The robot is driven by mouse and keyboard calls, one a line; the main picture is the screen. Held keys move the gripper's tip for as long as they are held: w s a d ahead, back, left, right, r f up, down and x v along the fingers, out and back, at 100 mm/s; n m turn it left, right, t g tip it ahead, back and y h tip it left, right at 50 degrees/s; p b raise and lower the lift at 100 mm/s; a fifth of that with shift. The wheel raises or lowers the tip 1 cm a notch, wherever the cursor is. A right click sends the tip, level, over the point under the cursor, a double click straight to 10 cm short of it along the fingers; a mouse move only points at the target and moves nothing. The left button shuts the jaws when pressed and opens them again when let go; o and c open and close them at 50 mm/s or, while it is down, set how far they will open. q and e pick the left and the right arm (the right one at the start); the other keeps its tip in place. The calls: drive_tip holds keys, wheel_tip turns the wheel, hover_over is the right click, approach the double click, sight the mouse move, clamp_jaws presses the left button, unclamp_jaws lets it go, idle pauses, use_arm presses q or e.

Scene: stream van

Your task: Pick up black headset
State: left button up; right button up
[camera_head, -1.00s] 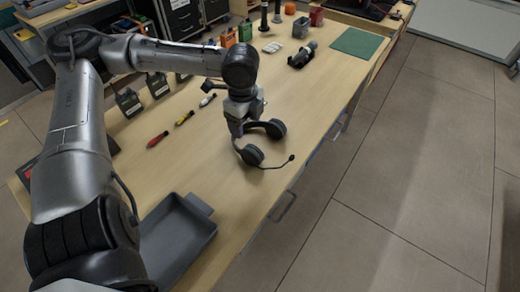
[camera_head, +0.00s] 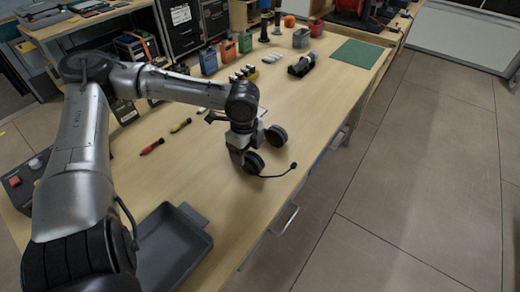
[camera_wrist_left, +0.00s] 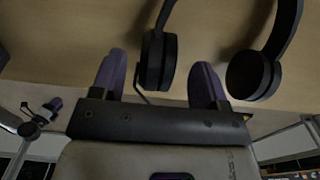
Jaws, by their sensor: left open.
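The black headset (camera_head: 276,136) lies on the wooden table near its right edge, with its thin microphone boom reaching toward that edge. In the left wrist view the headset shows as two ear cups and part of the headband, with one ear cup (camera_wrist_left: 158,62) just ahead of and between the fingertips. My left gripper (camera_wrist_left: 160,75) is open, with its two purple-tipped fingers on either side of that near ear cup. In the head view my left gripper (camera_head: 239,160) is down at the headset and hides part of it. I cannot tell whether the fingers touch it. My right gripper is not in view.
A grey tray (camera_head: 176,250) stands at the table's near end. Red and yellow tools (camera_head: 152,146) lie left of the gripper. A black device (camera_head: 302,66), a green mat (camera_head: 358,53) and several coloured containers (camera_head: 245,42) stand farther back. The table around the headset is mostly clear.

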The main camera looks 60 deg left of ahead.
use_arm(q)
wheel_tip(320, 180, down, 5)
drive_tip(key=b, duration=0.3)
drive_tip(key=shift+r, duration=0.3)
